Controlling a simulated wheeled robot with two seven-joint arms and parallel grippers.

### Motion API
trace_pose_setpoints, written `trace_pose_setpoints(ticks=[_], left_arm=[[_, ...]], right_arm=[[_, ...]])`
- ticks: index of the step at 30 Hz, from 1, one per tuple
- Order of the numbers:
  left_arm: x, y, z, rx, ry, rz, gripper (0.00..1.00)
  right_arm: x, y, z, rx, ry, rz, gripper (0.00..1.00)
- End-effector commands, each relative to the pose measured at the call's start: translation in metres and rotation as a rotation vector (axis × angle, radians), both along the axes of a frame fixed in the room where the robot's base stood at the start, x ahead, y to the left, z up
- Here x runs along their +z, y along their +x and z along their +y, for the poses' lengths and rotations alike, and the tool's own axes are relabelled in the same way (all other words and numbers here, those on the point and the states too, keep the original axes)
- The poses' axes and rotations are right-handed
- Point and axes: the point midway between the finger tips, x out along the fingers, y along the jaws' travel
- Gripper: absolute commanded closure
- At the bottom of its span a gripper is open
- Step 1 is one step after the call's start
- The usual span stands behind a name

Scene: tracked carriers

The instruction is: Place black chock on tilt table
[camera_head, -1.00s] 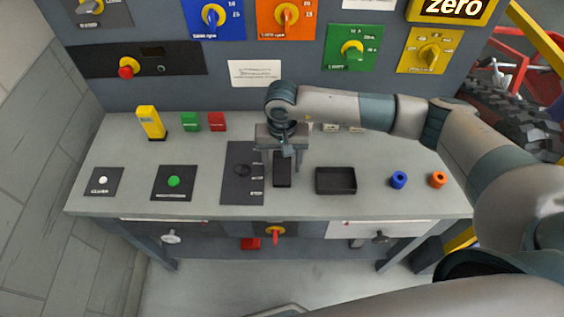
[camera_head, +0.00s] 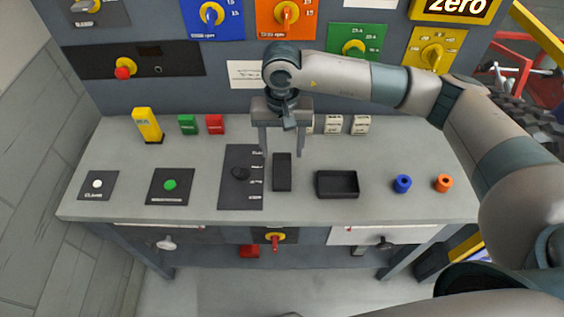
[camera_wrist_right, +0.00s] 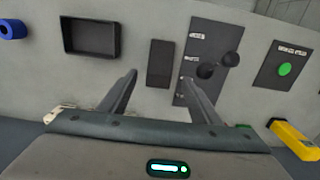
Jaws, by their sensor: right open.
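A flat black rectangular block (camera_head: 282,173), which looks like the black chock, lies on the grey bench in the head view. It also shows in the right wrist view (camera_wrist_right: 160,63), ahead of and between the fingers. My right gripper (camera_head: 282,151) is open and empty, fingers pointing down, above the block and apart from it. Its fingers also show in the right wrist view (camera_wrist_right: 159,80). I cannot pick out a tilt table for certain. A dark labelled panel (camera_head: 234,194) with a round black knob (camera_head: 241,173) lies just left of the block. My left gripper is not in view.
An open black tray (camera_head: 337,194) sits right of the block, then blue (camera_head: 402,184) and orange (camera_head: 443,183) rings. A yellow device (camera_head: 147,125), green and red blocks and several pale blocks stand at the back. A control wall rises behind the bench (camera_head: 120,207).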

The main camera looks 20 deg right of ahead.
Motion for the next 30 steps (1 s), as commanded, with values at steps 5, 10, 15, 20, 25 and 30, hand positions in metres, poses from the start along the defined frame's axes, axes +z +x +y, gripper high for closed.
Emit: trace_pose_setpoints(ticks=[5, 10, 15, 20, 25, 30], left_arm=[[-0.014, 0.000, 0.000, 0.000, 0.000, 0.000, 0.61], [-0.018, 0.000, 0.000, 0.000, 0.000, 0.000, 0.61], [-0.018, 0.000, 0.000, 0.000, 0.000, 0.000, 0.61], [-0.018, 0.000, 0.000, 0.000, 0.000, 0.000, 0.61], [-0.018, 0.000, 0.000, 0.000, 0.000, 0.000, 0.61], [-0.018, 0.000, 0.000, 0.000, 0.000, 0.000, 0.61]], right_arm=[[0.024, 0.001, 0.000, 0.000, -0.001, -0.003, 0.42], [0.038, 0.000, 0.000, 0.000, -0.002, -0.002, 0.42], [0.041, 0.000, 0.000, 0.000, -0.001, 0.000, 0.42], [0.041, 0.000, 0.000, 0.000, -0.001, 0.000, 0.42], [0.040, 0.000, 0.000, 0.000, -0.001, 0.000, 0.42], [0.041, 0.000, 0.000, 0.004, -0.001, 0.000, 0.39]])
